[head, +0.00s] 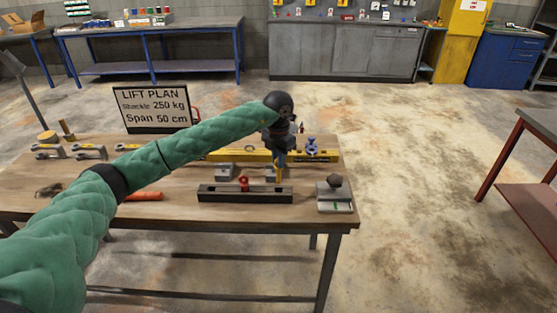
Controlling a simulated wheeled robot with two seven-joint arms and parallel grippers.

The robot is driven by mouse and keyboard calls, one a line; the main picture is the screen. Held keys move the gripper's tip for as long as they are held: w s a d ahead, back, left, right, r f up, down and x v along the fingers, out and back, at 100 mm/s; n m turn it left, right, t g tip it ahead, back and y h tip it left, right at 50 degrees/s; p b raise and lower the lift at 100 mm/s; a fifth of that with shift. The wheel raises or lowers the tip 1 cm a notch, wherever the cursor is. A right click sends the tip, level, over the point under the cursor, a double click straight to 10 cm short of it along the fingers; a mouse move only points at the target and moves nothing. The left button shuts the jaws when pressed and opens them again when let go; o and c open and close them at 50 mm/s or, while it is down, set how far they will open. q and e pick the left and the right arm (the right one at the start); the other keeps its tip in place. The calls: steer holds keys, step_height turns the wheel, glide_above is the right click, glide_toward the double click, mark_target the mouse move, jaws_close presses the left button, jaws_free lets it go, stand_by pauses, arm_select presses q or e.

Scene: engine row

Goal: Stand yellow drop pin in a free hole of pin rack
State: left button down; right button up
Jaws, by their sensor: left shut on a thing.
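A long dark pin rack (222,194) lies near the front edge of the wooden table. A red pin (243,183) stands in it. My left gripper (281,158) points down above the rack's right part, shut on a small yellow piece (279,171) that looks like the yellow drop pin. The pin hangs roughly upright. I cannot tell whether its lower end touches the rack or is behind it. My right gripper is not in view.
A yellow beam (318,155) with a blue piece (312,144) lies behind the rack. A grey block with a dark knob (334,194) stands right of it. Several metal shackles (90,152) and an orange item (145,196) lie left. A sign (152,108) stands at the back.

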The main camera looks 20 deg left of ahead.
mark_target(278, 182)
arm_select(q)
steer(key=shift+f+b, duration=2.75)
steer(key=shift+f, duration=1.1)
steer(key=c, duration=1.4)
jaws_free()
steer(key=shift+o, duration=0.2)
step_height(278, 182, up, 7)
steer(key=b, duration=0.2)
steer(key=shift+b, duration=0.3)
steer(key=shift+r, duration=0.4)
